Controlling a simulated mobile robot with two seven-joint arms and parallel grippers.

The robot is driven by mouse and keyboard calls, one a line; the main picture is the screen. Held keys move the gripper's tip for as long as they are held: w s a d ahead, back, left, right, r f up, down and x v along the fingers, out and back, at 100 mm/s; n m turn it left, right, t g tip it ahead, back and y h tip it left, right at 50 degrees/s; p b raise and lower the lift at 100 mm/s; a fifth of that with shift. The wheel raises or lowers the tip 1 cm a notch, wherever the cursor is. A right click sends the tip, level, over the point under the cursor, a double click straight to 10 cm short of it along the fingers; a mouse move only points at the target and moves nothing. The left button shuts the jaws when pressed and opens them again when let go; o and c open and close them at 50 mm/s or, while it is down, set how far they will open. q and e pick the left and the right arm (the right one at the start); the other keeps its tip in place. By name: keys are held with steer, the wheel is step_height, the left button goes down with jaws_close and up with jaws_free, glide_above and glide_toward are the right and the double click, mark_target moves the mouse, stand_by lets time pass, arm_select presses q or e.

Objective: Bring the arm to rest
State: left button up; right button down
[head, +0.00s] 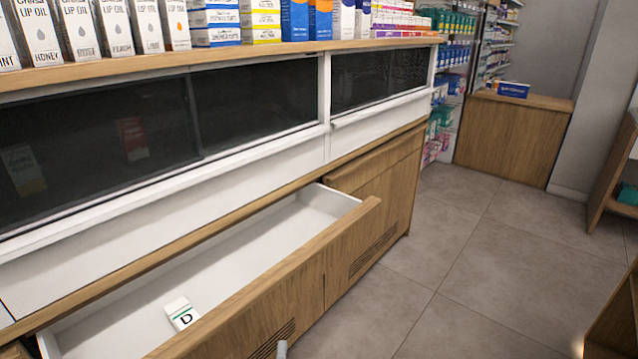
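My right gripper is not in view. The open drawer (270,240) has a white inside and a wooden front. A small white box (181,313) marked "D" with a green stripe lies in its near left part, apart from the grey tip.
The wooden counter (385,185) has dark sliding glass panels (260,105) above the drawer. Boxed products (130,28) line its top shelf. A wooden desk (510,140) stands at the back. Tiled floor (480,270) is clear to the right, with wooden furniture (612,165) at the right edge.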

arm_select(q)
steer(key=s+f+m+g+h, duration=0.2)
steer(key=s+f+m+g, duration=0.4)
steer(key=f, duration=0.5)
steer(key=s+f+m+g+h, duration=0.1)
steer(key=s+f+m, duration=0.5)
steer(key=f, duration=0.5)
steer(key=s+a+f+m+g, duration=0.2)
steer(key=s+a+f+g, duration=0.1)
steer(key=s, duration=0.5)
steer(key=s+a+f+m+g+y, duration=0.1)
steer(key=s+a+f+m+g, duration=0.2)
steer(key=s, duration=0.6)
steer(key=s+a+f+m+g+y, duration=0.1)
steer(key=s+a+f+m+g, duration=0.1)
steer(key=s+a+f, duration=0.3)
steer(key=s+f+g, duration=0.1)
steer(key=s, duration=0.3)
steer(key=shift+f+m, duration=0.15)
steer(key=shift+m, duration=0.15)
